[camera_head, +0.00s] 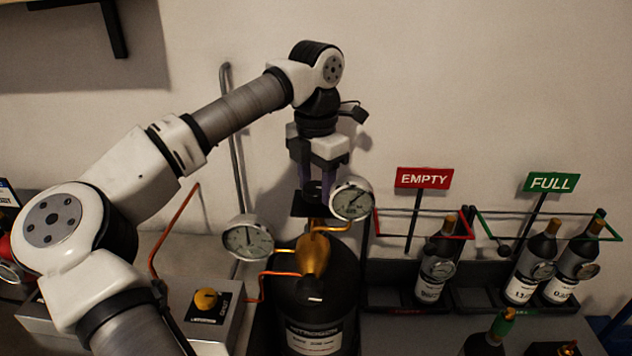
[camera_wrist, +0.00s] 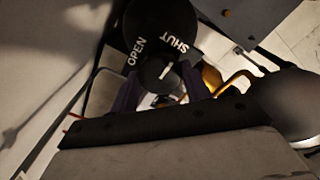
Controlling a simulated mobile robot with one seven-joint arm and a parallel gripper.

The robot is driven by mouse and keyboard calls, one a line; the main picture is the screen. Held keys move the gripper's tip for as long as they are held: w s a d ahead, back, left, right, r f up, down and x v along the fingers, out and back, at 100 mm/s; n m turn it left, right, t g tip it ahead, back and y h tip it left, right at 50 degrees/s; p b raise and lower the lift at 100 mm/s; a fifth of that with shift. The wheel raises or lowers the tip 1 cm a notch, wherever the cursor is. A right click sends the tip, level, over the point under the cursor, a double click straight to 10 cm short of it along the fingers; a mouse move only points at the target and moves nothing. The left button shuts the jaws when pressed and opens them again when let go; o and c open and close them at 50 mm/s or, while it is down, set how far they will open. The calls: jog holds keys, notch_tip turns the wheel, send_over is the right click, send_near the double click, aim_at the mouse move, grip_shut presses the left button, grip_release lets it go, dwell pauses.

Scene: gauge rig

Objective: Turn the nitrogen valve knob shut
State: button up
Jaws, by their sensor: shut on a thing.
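The nitrogen valve knob (camera_wrist: 158,74) is a dark round knob with a white pointer mark, in front of a black plate (camera_wrist: 180,28) lettered OPEN and SHUT. The mark slants up and right, toward the SHUT side. In the head view the plate (camera_head: 308,208) sits above the brass regulator (camera_head: 313,256) on the dark nitrogen cylinder (camera_head: 345,280). My gripper (camera_head: 318,194) points down from above, its purple fingers on either side of the knob. In the wrist view my gripper (camera_wrist: 160,88) is shut on the knob, and the fingers partly hide its sides.
Two round gauges (camera_head: 248,238) (camera_head: 351,199) flank the regulator close to my gripper. A grey box with a yellow knob (camera_head: 206,299) stands at left, with copper pipes nearby. Bottles stand at right under the EMPTY (camera_head: 424,178) and FULL (camera_head: 551,182) signs.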

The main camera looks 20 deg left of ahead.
aim_at(316, 187)
jog(key=o, duration=1)
notch_tip(316, 187, up, 14)
jog(key=b, duration=0.1)
jog(key=shift+f, duration=0.1)
